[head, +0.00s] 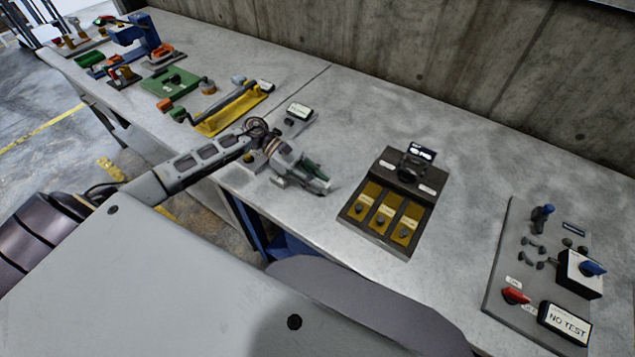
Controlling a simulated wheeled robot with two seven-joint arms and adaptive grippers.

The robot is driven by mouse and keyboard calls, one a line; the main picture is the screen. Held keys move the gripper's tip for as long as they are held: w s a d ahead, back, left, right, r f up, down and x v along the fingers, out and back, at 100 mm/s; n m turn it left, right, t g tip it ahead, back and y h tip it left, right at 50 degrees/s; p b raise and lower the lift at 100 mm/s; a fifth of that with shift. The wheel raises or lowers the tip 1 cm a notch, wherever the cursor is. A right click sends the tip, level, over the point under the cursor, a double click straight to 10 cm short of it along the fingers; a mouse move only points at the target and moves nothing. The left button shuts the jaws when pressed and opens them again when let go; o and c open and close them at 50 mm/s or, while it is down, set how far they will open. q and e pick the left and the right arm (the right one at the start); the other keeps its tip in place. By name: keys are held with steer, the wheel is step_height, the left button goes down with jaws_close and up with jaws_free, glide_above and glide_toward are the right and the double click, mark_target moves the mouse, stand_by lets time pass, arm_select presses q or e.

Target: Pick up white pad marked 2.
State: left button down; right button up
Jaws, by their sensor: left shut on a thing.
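My left gripper (316,182) is low over the grey bench, left of the dark panel with yellow slots. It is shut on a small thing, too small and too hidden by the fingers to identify. No white pad with a readable 2 shows in the head view. The dark panel (378,236) has three yellow slots (383,216), each with a small pale label and a dark knob. A black device with a small display (421,153) stands at its back. My right gripper is not in view.
A grey control board (510,270) with a red knob (515,296), a blue switch and a "NO TEST" sign (565,322) lies at right. A yellow fixture (232,112), a green plate (170,82) and a blue press (134,33) stand at left. A concrete wall closes the back.

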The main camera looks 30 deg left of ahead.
arm_select(q)
step_height(320, 180, up, 2)
steer(key=shift+r+b, duration=0.15)
steer(key=shift+b, duration=0.15)
steer(key=shift+s+r, duration=0.2)
steer(key=shift+s+a, duration=0.15)
steer(key=shift+s, duration=1.05)
steer(key=shift+s+a, duration=0.25)
steer(key=shift+s, duration=1)
steer(key=shift+s+a, duration=0.1)
steer(key=shift+s, duration=0.75)
steer(key=shift+s+a, duration=0.1)
steer(key=shift+s, duration=0.95)
steer(key=shift+s+a, duration=0.1)
steer(key=shift+s, duration=0.35)
steer(key=shift+s+a, duration=0.1)
steer(key=shift+s, duration=0.35)
steer(key=shift+s+a+p, duration=0.1)
steer(key=shift+s+p, duration=0.2)
steer(key=shift+s, duration=1.15)
steer(key=shift+s+a+p, duration=0.2)
steer(key=shift+s+p, duration=0.1)
steer(key=shift+s, duration=0.75)
steer(key=shift+s+a+p, duration=0.15)
steer(key=shift+s+p, duration=0.15)
steer(key=shift+s, duration=0.7)
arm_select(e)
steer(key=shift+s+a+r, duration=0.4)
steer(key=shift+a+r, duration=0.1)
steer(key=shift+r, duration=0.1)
